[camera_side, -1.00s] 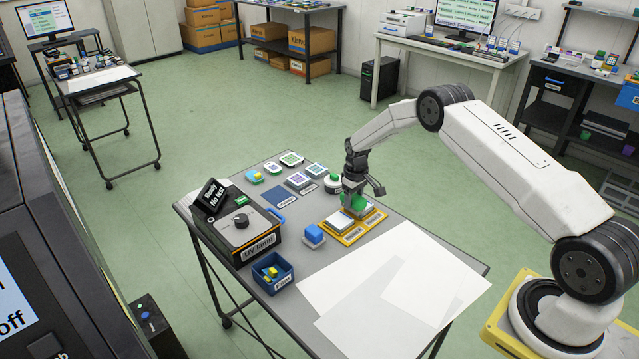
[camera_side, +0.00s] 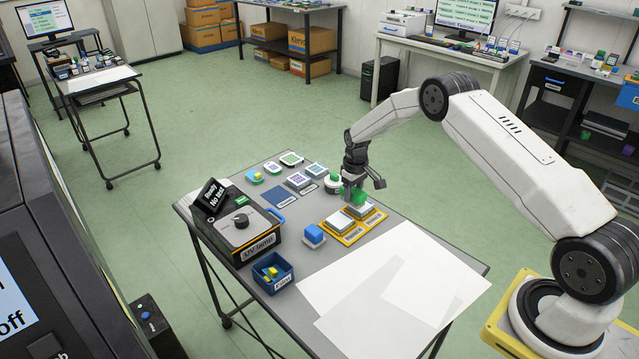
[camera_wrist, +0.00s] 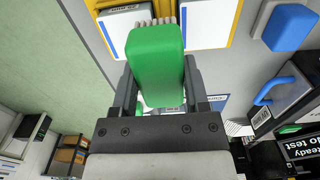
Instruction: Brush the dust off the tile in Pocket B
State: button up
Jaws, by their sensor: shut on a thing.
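My gripper (camera_side: 358,186) is shut on a green brush (camera_side: 358,197), which also fills the middle of the wrist view (camera_wrist: 157,65). Its pale bristles (camera_wrist: 155,21) point toward a white tile (camera_wrist: 118,38). This tile sits in the right pocket of the yellow two-pocket tray (camera_side: 351,238) in the side view. I cannot tell whether the bristles touch it. A second white tile (camera_side: 340,223) lies in the left pocket. The pocket labels are too small to read surely, and the brush hides part of the right tile. I cannot make out any dust.
A blue-topped block (camera_side: 314,234) stands just left of the tray. The UV lamp box (camera_side: 238,232) and a blue bin (camera_side: 271,285) are further left. Several small pads and a white round piece with a green top (camera_side: 334,181) lie behind. White sheets (camera_side: 400,285) cover the front right.

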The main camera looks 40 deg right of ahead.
jog(key=shift+r, duration=1.55)
jog(key=shift+r, duration=0.15)
jog(key=shift+r, duration=1.35)
